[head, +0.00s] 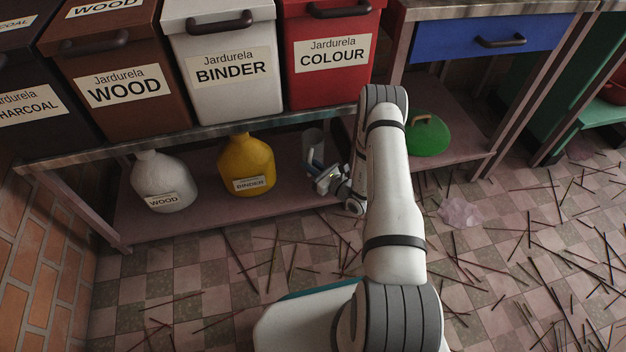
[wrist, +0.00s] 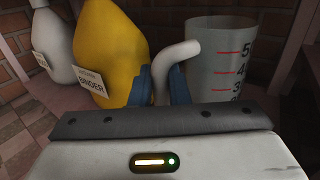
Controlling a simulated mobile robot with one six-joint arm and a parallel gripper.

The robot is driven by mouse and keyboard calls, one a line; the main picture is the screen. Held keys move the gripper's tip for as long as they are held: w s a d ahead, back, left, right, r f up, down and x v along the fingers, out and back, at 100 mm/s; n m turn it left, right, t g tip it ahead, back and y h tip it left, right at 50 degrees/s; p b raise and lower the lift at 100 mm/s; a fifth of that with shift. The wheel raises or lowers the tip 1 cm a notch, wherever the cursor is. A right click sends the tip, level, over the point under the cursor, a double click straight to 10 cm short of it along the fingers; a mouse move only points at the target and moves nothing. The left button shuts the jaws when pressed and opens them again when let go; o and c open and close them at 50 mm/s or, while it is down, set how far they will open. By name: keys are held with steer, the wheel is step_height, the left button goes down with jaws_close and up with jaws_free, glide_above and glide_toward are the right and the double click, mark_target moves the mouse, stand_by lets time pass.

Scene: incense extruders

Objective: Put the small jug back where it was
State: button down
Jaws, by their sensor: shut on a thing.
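The small jug is a grey, see-through measuring jug (wrist: 228,65) with red marks and numbers and a pale curved handle (wrist: 178,56). In the head view the jug (head: 313,140) is upright at the lower shelf, right of the yellow binder bottle. My gripper (head: 318,163) reaches in from the front. In the wrist view the blue fingers of my gripper (wrist: 162,82) are shut on the handle, one on each side. The jug's base is hidden behind my gripper, so I cannot tell whether it touches the shelf.
A yellow binder bottle (head: 246,165) and a white wood bottle (head: 163,182) stand on the lower shelf (head: 215,208), left of the jug. Labelled bins, including the binder bin (head: 225,62), stand above. A green container (head: 428,136) is to the right. Sticks litter the tiled floor.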

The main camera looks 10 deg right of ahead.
step_height(320, 180, down, 8)
steer(key=b, duration=0.3)
steer(key=shift+f+b, duration=0.25)
steer(key=shift+b, duration=0.1)
steer(key=shift+f, duration=0.15)
steer(key=c, duration=1.4)
jaws_free()
